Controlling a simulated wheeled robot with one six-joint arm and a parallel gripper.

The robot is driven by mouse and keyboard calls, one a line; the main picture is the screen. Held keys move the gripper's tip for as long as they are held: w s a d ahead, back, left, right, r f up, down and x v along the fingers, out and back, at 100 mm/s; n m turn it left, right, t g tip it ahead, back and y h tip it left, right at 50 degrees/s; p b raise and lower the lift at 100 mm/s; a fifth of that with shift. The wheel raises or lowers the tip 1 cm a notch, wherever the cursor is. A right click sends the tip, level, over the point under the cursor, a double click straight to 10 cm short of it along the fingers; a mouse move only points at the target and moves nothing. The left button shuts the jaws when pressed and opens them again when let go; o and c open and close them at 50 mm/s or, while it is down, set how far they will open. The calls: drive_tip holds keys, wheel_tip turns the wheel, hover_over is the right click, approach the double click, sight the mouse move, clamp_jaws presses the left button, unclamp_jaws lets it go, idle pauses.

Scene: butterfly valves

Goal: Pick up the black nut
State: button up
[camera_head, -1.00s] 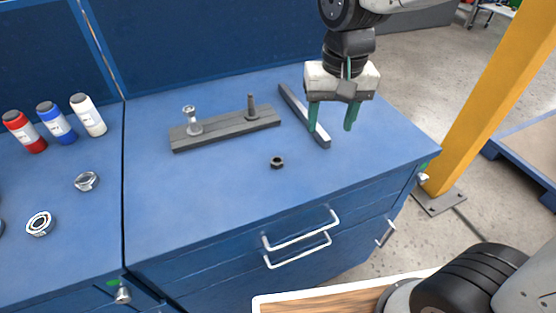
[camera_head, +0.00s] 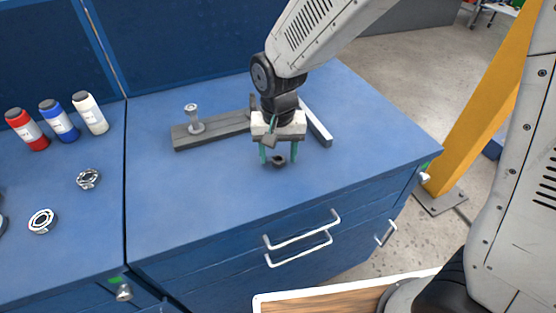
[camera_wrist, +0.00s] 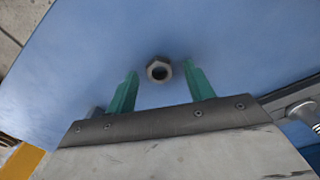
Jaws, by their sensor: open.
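The black nut (camera_head: 279,161) lies flat on the blue cabinet top (camera_head: 210,190), toward its front middle. In the wrist view the nut (camera_wrist: 158,69) shows its hole, just beyond the fingertips and about midway between them. My gripper (camera_head: 278,160) points down over the nut with its two green fingers apart, one to each side of it. In the wrist view my gripper (camera_wrist: 160,75) is open and empty. I cannot tell the exact height of the fingertips above the top.
A grey plate (camera_head: 215,130) with an upright bolt (camera_head: 194,118) lies behind my gripper, its right end partly hidden. A grey bar (camera_head: 317,124) lies to the right. Free room is in front and left of the black nut.

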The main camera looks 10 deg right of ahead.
drive_tip(key=shift+f, duration=0.3)
drive_tip(key=c, duration=1.1)
drive_tip(key=shift+r, duration=0.15)
drive_tip(key=shift+r, duration=0.65)
wheel_tip(320, 180, up, 2)
drive_tip(key=shift+r, duration=0.1)
drive_tip(key=s+d, duration=0.1)
drive_tip(key=s, duration=0.4)
drive_tip(key=s+d+r, duration=0.1)
drive_tip(key=s+d, duration=0.1)
drive_tip(key=s, duration=0.3)
drive_tip(key=s+d, duration=0.1)
drive_tip(key=s, duration=0.4)
drive_tip(key=shift+s+d+r, duration=0.15)
drive_tip(key=shift+s+d, duration=0.05)
drive_tip(key=shift+d, duration=0.05)
